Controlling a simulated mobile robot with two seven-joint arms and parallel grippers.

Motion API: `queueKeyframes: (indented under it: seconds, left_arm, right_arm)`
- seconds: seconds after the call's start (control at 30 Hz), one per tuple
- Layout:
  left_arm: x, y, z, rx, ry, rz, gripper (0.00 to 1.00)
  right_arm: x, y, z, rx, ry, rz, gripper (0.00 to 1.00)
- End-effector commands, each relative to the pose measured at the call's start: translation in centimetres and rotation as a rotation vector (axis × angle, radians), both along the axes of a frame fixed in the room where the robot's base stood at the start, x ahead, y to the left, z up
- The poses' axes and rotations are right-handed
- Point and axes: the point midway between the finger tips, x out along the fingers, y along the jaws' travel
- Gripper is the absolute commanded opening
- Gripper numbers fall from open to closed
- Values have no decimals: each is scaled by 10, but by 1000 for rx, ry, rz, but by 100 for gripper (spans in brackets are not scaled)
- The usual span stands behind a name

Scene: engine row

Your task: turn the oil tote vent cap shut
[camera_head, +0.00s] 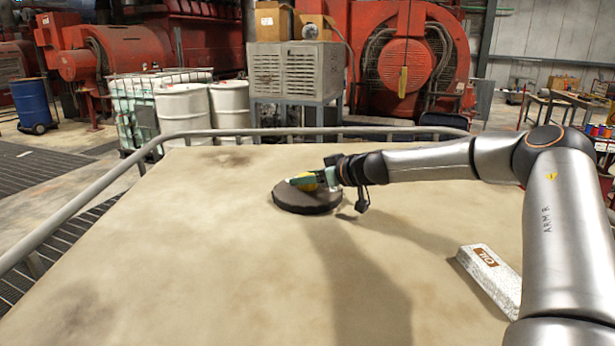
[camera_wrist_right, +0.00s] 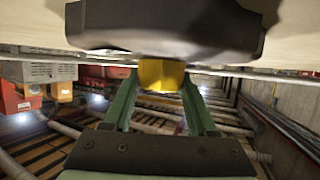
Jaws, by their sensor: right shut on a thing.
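The oil tote's vent cap (camera_head: 307,201) is a dark round disc on the tan tote top (camera_head: 200,240), with a yellow grip piece (camera_head: 306,186) on it. My right gripper (camera_head: 312,179) reaches in from the right, low over the cap, with its green fingers at the yellow piece. In the right wrist view the dark cap (camera_wrist_right: 165,30) fills the top, and the yellow grip piece (camera_wrist_right: 161,75) sits between the green fingertips of the right gripper (camera_wrist_right: 160,82). The gripper is shut on it. How far the cap is turned cannot be told. My left gripper is out of view.
A white speckled block labelled OIL (camera_head: 490,277) lies on the tote top at the right, near my right arm. A grey rail (camera_head: 290,132) runs along the back and left. White drums (camera_head: 184,112) and a grey cabinet (camera_head: 294,72) stand beyond. The left tote top is clear.

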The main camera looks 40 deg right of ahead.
Motion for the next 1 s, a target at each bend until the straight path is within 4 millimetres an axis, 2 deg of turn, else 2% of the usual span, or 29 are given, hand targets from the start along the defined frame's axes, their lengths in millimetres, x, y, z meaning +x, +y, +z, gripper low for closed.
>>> queueKeyframes:
  seconds: [0.3, 0.33, 0.57, 1.0]
  left_arm:
    - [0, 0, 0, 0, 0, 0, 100]
    - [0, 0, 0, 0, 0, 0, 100]
    - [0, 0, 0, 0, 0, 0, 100]
    - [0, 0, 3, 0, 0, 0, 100]
  right_arm:
    - [0, 0, 0, 1, 0, -9, 2]
    - [0, -1, 0, 1, 0, -9, 61]
    - [0, 0, 0, 1, 0, -8, 87]
    - [-7, -1, 5, 0, -2, -8, 88]
